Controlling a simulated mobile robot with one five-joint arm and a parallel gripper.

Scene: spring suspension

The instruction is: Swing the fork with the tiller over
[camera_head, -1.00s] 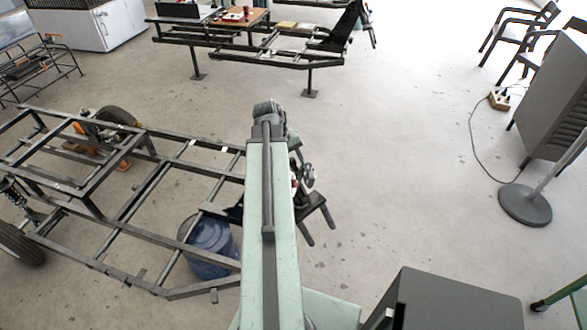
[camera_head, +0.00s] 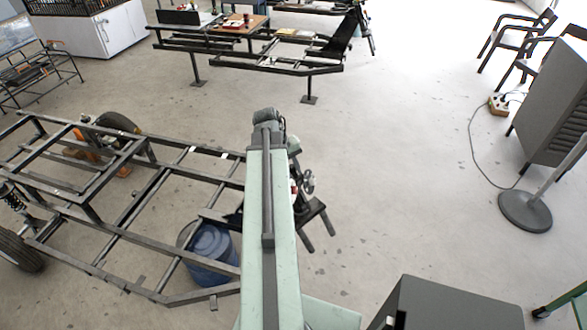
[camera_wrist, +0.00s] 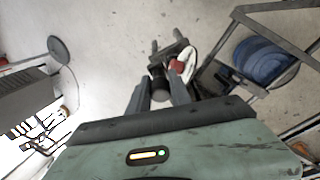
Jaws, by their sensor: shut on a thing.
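The black fork (camera_head: 318,212) shows just right of my arm in the head view, its two prongs pointing down and right. In the wrist view its prongs (camera_wrist: 178,36) point away from my gripper. My gripper (camera_wrist: 158,80) is shut on a dark rounded part, which I take to be the tiller (camera_wrist: 159,88). A red piece (camera_wrist: 177,66) and a pale disc (camera_wrist: 192,58) sit beside the fingers on the right. My arm hides the grip and part of the fork mount in the head view.
A dark metal frame (camera_head: 125,215) stands at the left, with a blue drum (camera_head: 212,250) beneath its near right end. A grey cabinet (camera_head: 548,105) and a round stand base (camera_head: 525,210) are at the right. Open floor (camera_head: 400,170) lies between fork and cabinet.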

